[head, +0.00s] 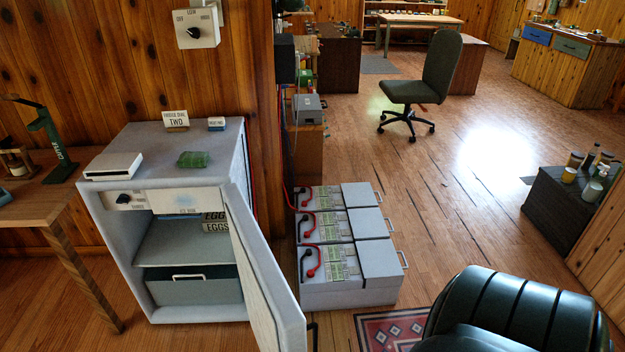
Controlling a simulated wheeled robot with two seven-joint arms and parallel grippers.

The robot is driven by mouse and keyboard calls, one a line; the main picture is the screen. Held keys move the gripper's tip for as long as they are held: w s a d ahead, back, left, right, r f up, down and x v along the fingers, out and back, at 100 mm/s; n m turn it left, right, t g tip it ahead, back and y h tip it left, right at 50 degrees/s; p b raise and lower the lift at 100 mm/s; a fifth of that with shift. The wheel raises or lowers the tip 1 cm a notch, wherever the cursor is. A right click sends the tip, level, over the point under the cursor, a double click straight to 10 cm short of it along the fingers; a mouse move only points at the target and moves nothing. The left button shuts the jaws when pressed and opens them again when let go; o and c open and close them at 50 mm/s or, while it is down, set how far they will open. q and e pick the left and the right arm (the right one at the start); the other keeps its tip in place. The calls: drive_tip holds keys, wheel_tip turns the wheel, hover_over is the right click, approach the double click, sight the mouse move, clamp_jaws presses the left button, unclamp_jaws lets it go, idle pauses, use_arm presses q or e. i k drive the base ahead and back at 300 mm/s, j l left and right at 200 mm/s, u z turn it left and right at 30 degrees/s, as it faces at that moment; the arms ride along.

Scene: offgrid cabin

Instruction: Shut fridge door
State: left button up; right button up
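A small grey-white fridge (128,235) stands against the wooden wall at the left in the head view. Its door (262,270) is open, hinged on the right side and swung out toward me. A dark handle (313,333) shows at the door's outer edge near the bottom of the view. Neither of my grippers is in view.
Grey battery boxes (348,292) with red and black cables stand right of the door. A dark padded chair (510,315) is at the lower right, by a red patterned rug (388,328). A wooden table (40,195) is at the left. Open floor (450,200) lies beyond.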

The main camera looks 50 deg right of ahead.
sight(279, 323)
drive_tip(key=l, duration=1.1)
drive_tip(key=k+l, duration=0.15)
drive_tip(key=l, duration=0.95)
drive_tip(key=i+u, duration=0.05)
